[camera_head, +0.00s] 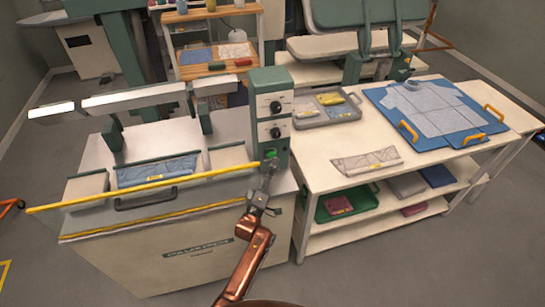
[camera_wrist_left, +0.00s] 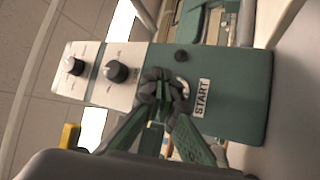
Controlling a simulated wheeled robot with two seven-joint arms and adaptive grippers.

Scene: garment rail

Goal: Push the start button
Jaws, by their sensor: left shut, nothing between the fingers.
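The start button (camera_head: 271,153) shows green near the bottom of the upright green control box (camera_head: 269,92) at the back right of the press. The box (camera_wrist_left: 240,95) fills much of the left wrist view, with a white START label (camera_wrist_left: 201,98). My left gripper (camera_head: 270,168) is shut and empty, its tips just in front of and below the button in the head view. In the left wrist view the closed fingertips (camera_wrist_left: 162,88) cover most of the button, and only a pale rim edge shows beside them. I cannot tell whether they touch it. My right gripper is not in view.
Two black knobs (camera_head: 276,119) sit above the button. A yellow bar (camera_head: 130,191) runs along the press front, left of my gripper.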

